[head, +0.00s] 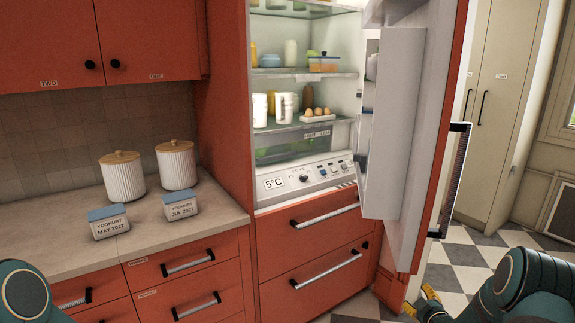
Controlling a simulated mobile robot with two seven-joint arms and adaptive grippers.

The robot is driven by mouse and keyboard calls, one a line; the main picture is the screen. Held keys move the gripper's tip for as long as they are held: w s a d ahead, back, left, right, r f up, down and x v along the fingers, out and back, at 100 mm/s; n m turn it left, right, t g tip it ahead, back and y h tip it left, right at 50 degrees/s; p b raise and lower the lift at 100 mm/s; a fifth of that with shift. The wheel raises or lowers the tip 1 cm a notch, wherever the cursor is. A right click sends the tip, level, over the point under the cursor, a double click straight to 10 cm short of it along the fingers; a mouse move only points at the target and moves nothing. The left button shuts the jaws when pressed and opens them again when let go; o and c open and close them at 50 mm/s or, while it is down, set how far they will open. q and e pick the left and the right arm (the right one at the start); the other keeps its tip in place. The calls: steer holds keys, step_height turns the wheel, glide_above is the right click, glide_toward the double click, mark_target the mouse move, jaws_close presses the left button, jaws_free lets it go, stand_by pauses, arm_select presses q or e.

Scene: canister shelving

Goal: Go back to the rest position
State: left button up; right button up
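My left arm (24,290) enters at the bottom left corner; its gripper is out of the picture. My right arm (520,285) enters at the bottom right. My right gripper (420,300) shows at the bottom edge, low beside the fridge door, with its two yellow tips apart and nothing seen between them. The red fridge door (440,130) stands wide open. Two ribbed white canisters with wooden lids, a left one (124,180) and a right one (177,168), stand on the counter. Neither gripper is near them.
A "YOGHURT MAY 2027" block (109,224) and a "YOGHURT JUL 2027" block (181,206) stand on the counter (150,228). White containers (285,106) and eggs (316,113) are in the fridge. The open door juts out near my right arm. Checkered floor (465,255) shows at right.

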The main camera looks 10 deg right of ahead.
steer(key=s+a+f+m+g+y, duration=0.3)
steer(key=s+a+f, duration=0.35)
steer(key=a, duration=0.55)
steer(key=s+a+f+m+g+y, duration=0.1)
steer(key=s+a+f+m+g, duration=0.4)
steer(key=a+f, duration=0.45)
steer(key=s+a+m+g+y, duration=0.25)
steer(key=s+a+g, duration=0.35)
steer(key=s+a, duration=1.15)
steer(key=w+a+r+n+t, duration=0.1)
steer(key=w+r+n, duration=0.1)
steer(key=r, duration=0.4)
steer(key=shift+w+a, duration=0.2)
steer(key=shift+w, duration=0.6)
steer(key=shift+c, duration=0.8)
steer(key=shift+w, duration=0.15)
